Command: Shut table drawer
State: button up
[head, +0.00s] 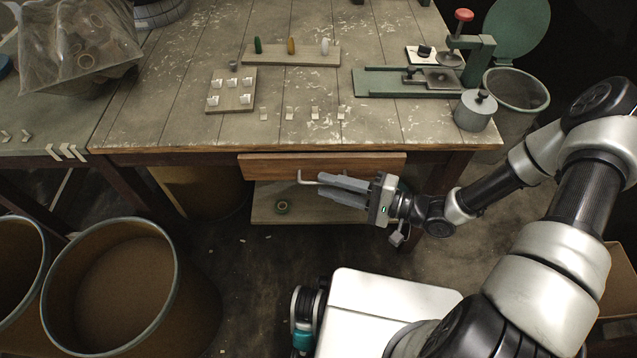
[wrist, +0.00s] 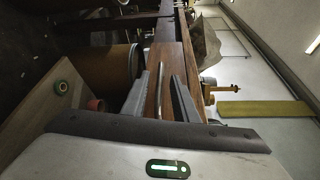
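The table drawer's brown wooden front (head: 322,164) sits close under the front edge of the table (head: 200,158), and no drawer inside shows in the head view. A pale bent handle (head: 301,178) is at its lower middle. My gripper (head: 320,185) is in front of the drawer, beside the handle, with its two fingers apart and pointing left. In the wrist view the fingers of my gripper (wrist: 163,88) are also apart, with the brown drawer front (wrist: 163,58) running behind and between them. I cannot tell whether they touch the drawer or handle.
A lower shelf (head: 345,214) holds a green ring (head: 282,206). A cardboard drum (head: 115,285) stands at front left, and another drum (head: 205,188) is under the table. The tabletop carries a stand with coloured pieces (head: 290,56) and a green press (head: 475,50).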

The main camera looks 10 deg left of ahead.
aim_at(319, 183)
jog(key=shift+w+a+f, duration=0.1)
jog(key=shift+w+a, duration=0.05)
jog(key=shift+a, duration=0.7)
jog(key=shift+w+a+f, duration=0.1)
jog(key=shift+a, duration=0.75)
grip_shut()
